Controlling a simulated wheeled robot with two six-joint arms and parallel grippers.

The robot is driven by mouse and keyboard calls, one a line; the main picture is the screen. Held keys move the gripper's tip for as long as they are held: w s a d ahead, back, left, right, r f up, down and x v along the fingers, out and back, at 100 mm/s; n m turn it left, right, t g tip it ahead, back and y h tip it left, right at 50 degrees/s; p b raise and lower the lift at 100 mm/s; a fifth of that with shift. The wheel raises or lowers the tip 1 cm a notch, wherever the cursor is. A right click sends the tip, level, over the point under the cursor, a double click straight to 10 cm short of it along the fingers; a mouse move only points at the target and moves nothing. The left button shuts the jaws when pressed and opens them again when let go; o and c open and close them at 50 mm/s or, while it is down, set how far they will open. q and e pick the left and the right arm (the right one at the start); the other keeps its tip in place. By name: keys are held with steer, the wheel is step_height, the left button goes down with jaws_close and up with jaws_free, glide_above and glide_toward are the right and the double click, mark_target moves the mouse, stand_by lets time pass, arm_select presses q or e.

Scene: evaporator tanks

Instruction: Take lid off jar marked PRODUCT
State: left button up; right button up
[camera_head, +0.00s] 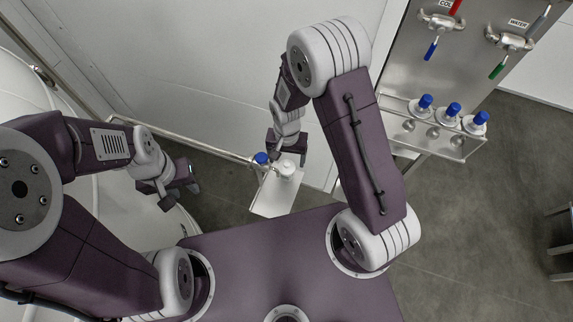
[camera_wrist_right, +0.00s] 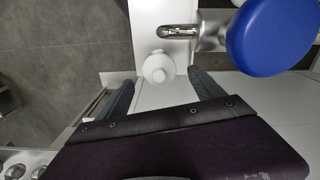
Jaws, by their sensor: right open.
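A small white jar with a round white lid (camera_head: 286,168) stands on a narrow white shelf (camera_head: 272,204) in the middle of the head view. The white lid also shows in the right wrist view (camera_wrist_right: 159,67), seen from above. No PRODUCT lettering is readable on it. My right gripper (camera_head: 288,155) is just behind the jar in the head view. In the right wrist view its two dark fingers (camera_wrist_right: 163,88) are spread apart, empty, with the lid beyond their tips and between them. My left gripper (camera_head: 181,195) hangs at the left, away from the jar, its fingers looking apart and empty.
A blue valve handle (camera_head: 261,158) sits close to the jar's left; it looms large in the right wrist view (camera_wrist_right: 272,36). Several blue-capped bottles (camera_head: 453,109) stand in a steel rack at right, below COLD and WATER valves. A white tank (camera_head: 25,95) is at far left.

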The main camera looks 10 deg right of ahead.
steer(key=shift+s+f, duration=0.1)
steer(key=shift+f, duration=1.2)
steer(key=c, duration=1.4)
steer(key=shift+r, duration=0.6)
steer(key=r, duration=0.3)
steer(key=shift+w, duration=0.2)
steer(key=w+d+r, duration=0.1)
steer(key=d+r, duration=0.2)
steer(key=d, duration=0.2)
steer(key=d+r+b, duration=0.1)
steer(key=d+r, duration=0.3)
steer(key=d, duration=0.2)
steer(key=shift+w+d, duration=0.3)
steer(key=shift+w, duration=0.1)
